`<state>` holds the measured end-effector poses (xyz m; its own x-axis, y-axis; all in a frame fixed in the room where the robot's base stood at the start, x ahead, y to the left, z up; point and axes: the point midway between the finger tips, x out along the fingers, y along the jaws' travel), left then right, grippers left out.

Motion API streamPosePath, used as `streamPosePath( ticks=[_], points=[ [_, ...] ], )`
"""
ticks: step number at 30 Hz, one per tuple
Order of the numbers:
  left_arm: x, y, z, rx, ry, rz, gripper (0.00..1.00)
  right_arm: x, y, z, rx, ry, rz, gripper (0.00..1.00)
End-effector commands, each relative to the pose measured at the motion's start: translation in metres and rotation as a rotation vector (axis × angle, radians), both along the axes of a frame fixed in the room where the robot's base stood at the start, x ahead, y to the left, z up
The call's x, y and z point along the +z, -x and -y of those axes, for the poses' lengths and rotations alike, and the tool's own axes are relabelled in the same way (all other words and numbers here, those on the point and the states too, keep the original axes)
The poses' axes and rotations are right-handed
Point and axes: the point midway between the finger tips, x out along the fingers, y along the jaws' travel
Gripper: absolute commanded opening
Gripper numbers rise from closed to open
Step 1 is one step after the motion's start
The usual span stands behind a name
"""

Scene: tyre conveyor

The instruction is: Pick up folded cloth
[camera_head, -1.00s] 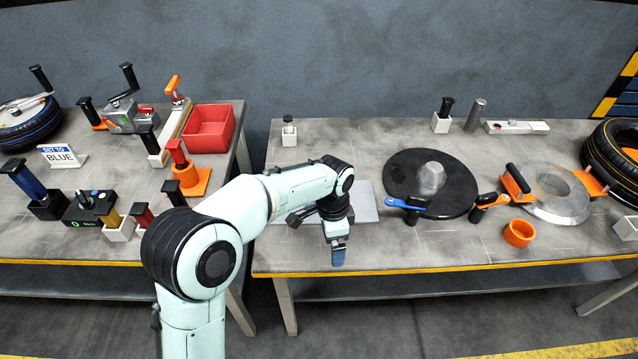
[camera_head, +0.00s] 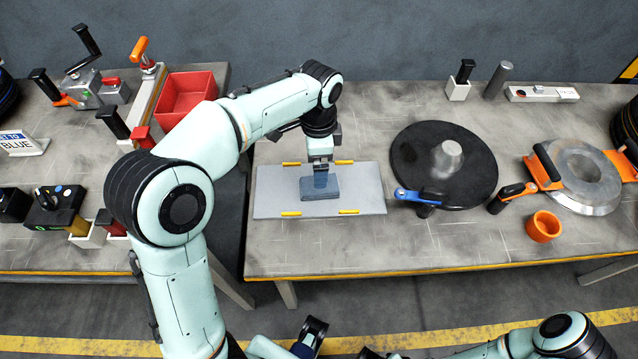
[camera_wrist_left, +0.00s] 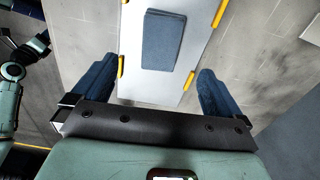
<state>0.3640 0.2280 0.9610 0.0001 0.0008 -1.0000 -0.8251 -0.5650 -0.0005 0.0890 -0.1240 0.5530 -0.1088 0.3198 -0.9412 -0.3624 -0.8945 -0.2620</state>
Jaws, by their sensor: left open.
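The folded cloth (camera_head: 325,190) is a flat blue-grey rectangle lying on a light grey mat (camera_head: 270,190). My left gripper (camera_head: 321,172) points down over the cloth in the head view, and its fingers overlap the cloth's far part. In the left wrist view the cloth (camera_wrist_left: 163,40) lies flat beyond the open fingers of my left gripper (camera_wrist_left: 157,88), with nothing between them. Its height above the cloth is hard to tell. My right gripper (camera_head: 310,338) shows partly at the bottom of the head view, away from the table; its opening is unclear.
Yellow strips (camera_head: 291,213) mark the mat's edges. To its right are a black disc (camera_head: 470,180) with a blue-handled tool (camera_head: 420,195), an orange ring (camera_head: 543,226) and a metal disc (camera_head: 580,200). A red bin (camera_head: 185,95) stands on the left table. Bare table lies before the mat.

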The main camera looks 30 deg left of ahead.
Motion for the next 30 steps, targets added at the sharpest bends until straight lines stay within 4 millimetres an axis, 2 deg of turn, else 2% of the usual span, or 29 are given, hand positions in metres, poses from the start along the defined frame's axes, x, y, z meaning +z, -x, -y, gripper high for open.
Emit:
streamPosePath(
  ticks=[1,3,11,19,23,29,30],
  points=[
    [-0.012,0.001,0.000,0.000,0.000,-0.004,1.00,-0.003,0.001,0.000,0.000,0.001,-0.002,0.43],
    [-0.023,0.001,0.000,0.001,-0.001,-0.003,1.00,-0.005,0.002,0.000,0.000,0.000,-0.002,0.43],
    [-0.044,0.000,0.000,0.000,0.000,-0.001,1.00,-0.008,0.002,0.000,0.001,0.000,-0.003,0.43],
    [-0.082,-0.003,0.001,0.000,0.000,-0.001,1.00,-0.013,0.004,0.000,0.000,0.000,-0.004,0.43],
    [-0.090,-0.003,0.000,0.000,0.001,0.001,1.00,-0.014,0.004,0.000,0.000,0.000,-0.004,0.43],
    [-0.090,-0.003,0.000,0.001,0.001,0.002,1.00,-0.014,0.004,0.000,0.000,0.000,-0.004,0.43],
    [-0.090,-0.003,0.000,0.001,0.001,0.002,0.90,-0.014,0.004,0.000,0.000,0.000,-0.004,0.43]
  ],
)
